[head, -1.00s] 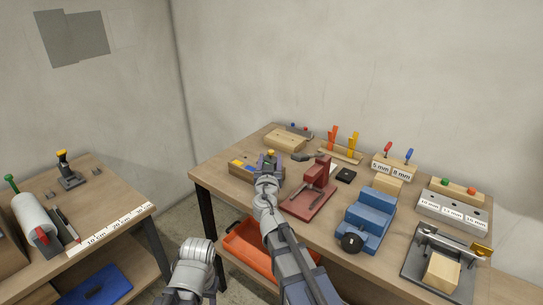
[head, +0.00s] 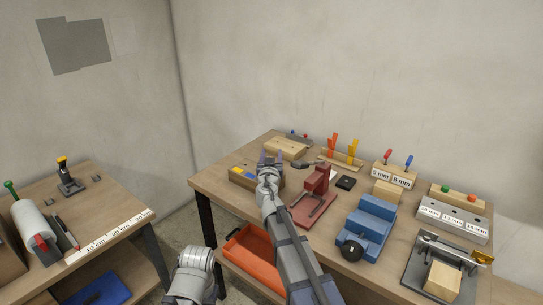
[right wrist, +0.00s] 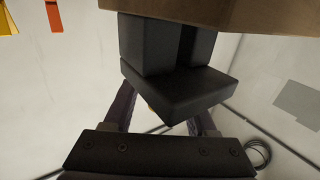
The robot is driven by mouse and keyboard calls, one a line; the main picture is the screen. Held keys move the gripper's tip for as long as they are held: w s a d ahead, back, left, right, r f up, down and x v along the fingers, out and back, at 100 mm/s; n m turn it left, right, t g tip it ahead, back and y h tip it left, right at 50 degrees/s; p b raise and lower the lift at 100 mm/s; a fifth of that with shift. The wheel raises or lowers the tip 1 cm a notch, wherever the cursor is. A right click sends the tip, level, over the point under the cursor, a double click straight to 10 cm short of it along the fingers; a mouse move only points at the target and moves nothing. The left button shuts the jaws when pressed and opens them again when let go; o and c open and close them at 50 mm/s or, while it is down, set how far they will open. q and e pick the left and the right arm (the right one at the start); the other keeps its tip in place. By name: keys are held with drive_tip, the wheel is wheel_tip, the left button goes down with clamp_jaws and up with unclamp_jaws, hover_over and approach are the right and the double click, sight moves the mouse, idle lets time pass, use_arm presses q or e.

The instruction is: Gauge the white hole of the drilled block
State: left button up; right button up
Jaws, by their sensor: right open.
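A pale wooden block (head: 287,147) with small dark marks on top, perhaps the drilled block, lies at the back left of the right bench. I cannot make out a white hole. Two handled pins, red (head: 387,156) and blue (head: 408,157), stand in a wooden holder (head: 392,175) labelled 5 mm and 8 mm. My right gripper (head: 271,158) is open above the bench's left part, just in front of the pale block. In the right wrist view a stepped black piece (right wrist: 175,93) shows close, between or just beyond the fingers; contact is unclear.
Right of my arm stand a red fixture (head: 317,190), a blue vise (head: 368,225) and a grey block (head: 452,217) with labelled holes. A wooden box (head: 241,181) lies beside my gripper. Orange and yellow pieces (head: 343,147) stand behind.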

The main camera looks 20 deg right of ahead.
drive_tip(key=shift+c, duration=0.3)
clamp_jaws()
idle(1.0)
